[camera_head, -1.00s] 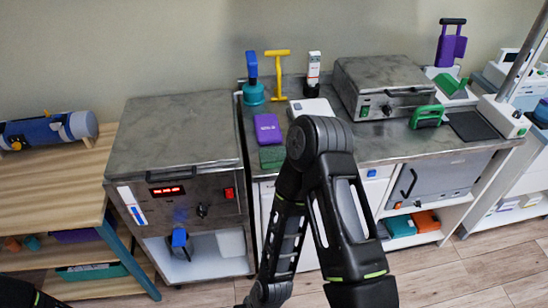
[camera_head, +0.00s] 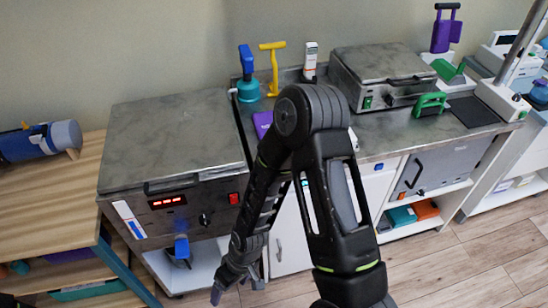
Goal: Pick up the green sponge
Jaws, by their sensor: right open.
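The dark green block that looks like the green sponge is hidden now behind my right arm. A second ago it showed on the metal counter (camera_head: 388,148), just in front of a purple block (camera_head: 262,121). Only part of the purple block shows now, left of my arm's elbow. My right gripper (camera_head: 237,288) is open and empty, low in front of the cabinet and well below the counter top.
A metal heating cabinet (camera_head: 168,140) stands left of the counter. A teal bottle (camera_head: 248,88), a yellow T-handled tool (camera_head: 272,68) and a grey metal box (camera_head: 383,75) stand along the back. A green handle (camera_head: 431,102) is at the right.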

